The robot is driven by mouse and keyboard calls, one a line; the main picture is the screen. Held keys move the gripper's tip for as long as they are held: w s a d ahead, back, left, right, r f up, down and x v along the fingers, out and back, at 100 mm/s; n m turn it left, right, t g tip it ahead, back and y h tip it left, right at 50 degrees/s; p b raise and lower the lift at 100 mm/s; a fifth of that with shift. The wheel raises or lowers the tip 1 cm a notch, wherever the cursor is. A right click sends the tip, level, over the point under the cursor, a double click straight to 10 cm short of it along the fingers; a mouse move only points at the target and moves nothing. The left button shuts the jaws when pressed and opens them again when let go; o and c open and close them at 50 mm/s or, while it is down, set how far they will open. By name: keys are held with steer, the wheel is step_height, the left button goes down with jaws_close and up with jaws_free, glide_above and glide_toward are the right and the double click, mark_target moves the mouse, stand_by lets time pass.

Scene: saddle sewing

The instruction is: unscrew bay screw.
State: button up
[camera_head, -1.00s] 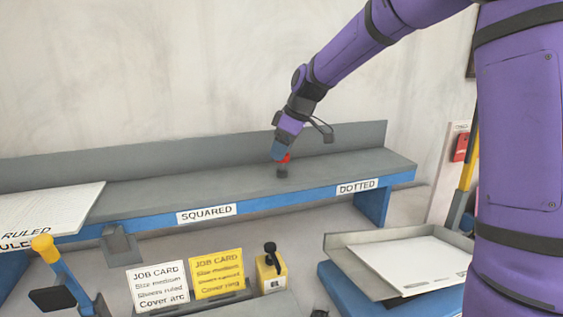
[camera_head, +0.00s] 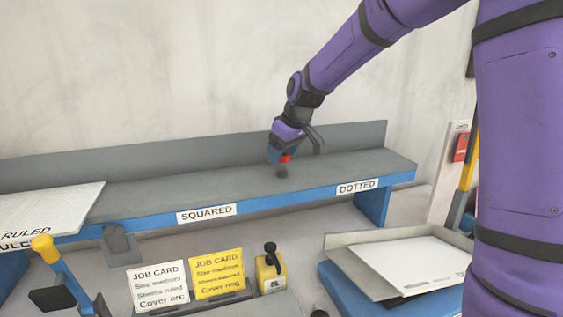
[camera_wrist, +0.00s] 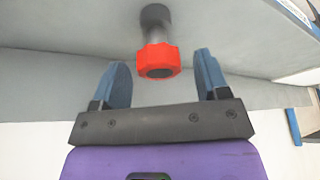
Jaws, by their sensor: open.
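The bay screw has a red ribbed knob (camera_wrist: 158,61) on a dark grey post (camera_wrist: 155,18) in the wrist view. In the head view the red knob (camera_head: 285,158) shows small on the grey shelf, above its blue front edge between the SQUARED and DOTTED labels. My gripper (camera_wrist: 163,70) is open. Its two blue fingers stand to the left and right of the red knob, with a gap on each side, and touch neither side in the wrist view. In the head view my gripper (camera_head: 274,153) is at the knob and partly overlaps it.
The grey shelf (camera_head: 140,195) has a low back wall. White sheets (camera_head: 45,208) labelled RULED lie at its left. Job cards (camera_head: 157,286), a yellow block with a black lever (camera_head: 271,274) and a tray (camera_head: 345,258) stand in front. The shelf around the knob is clear.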

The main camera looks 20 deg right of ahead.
mark_target(282, 164)
steer(key=shift+f, duration=1.85)
steer(key=c, duration=0.9)
steer(key=shift+n+g+y, duration=0.4)
steer(key=shift+n+y, duration=0.2)
steer(key=shift+n, duration=1.1)
steer(key=shift+c, duration=0.3)
